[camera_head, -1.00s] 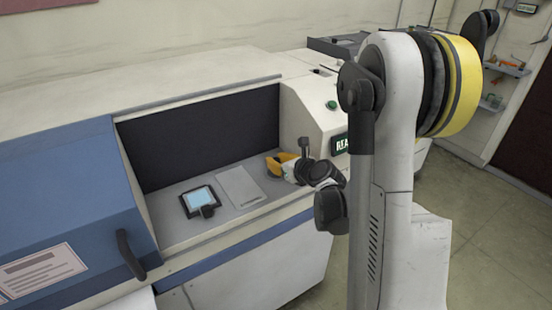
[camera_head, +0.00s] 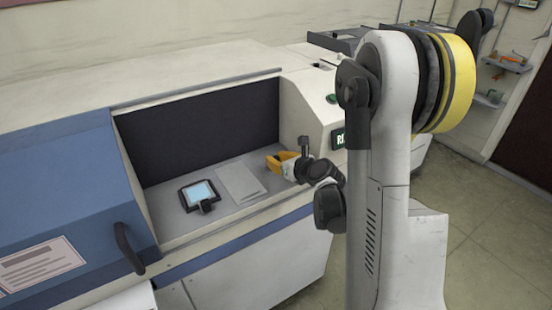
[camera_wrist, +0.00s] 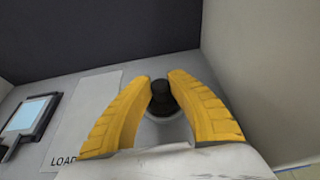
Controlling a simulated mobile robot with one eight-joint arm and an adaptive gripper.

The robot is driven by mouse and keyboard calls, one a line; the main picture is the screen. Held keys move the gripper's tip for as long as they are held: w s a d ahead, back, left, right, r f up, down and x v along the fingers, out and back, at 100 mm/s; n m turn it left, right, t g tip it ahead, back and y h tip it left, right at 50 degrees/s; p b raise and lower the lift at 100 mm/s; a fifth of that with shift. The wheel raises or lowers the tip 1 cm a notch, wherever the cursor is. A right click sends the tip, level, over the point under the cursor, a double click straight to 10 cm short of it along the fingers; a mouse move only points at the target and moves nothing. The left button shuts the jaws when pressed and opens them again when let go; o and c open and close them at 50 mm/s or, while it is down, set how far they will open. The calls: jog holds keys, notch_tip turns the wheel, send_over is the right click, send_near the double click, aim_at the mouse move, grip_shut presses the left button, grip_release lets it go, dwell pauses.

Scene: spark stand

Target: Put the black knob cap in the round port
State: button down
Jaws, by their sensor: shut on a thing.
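My gripper (camera_wrist: 164,80) has two yellow fingers and is shut on the black knob cap (camera_wrist: 162,98), which sits between the fingertips in the wrist view. In the head view my gripper (camera_head: 281,161) is at the right end of the recessed grey shelf, low over or near its surface. The knob cap cannot be made out there. Whether the cap touches the shelf is unclear. I cannot identify the round port in either view.
A tablet-like device (camera_head: 200,194) with a lit screen and a light plate (camera_head: 240,182), marked LOAD in the wrist view, lie left of my gripper. A dark back panel (camera_head: 205,140) and a pale right wall (camera_wrist: 265,80) bound the shelf. A blue cover (camera_head: 60,205) stands at left.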

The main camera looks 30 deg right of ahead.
jog(key=shift+f, duration=0.25)
jog(key=c, duration=1.2)
grip_release()
jog(key=shift+c, duration=0.2)
jog(key=shift+s+r, duration=0.1)
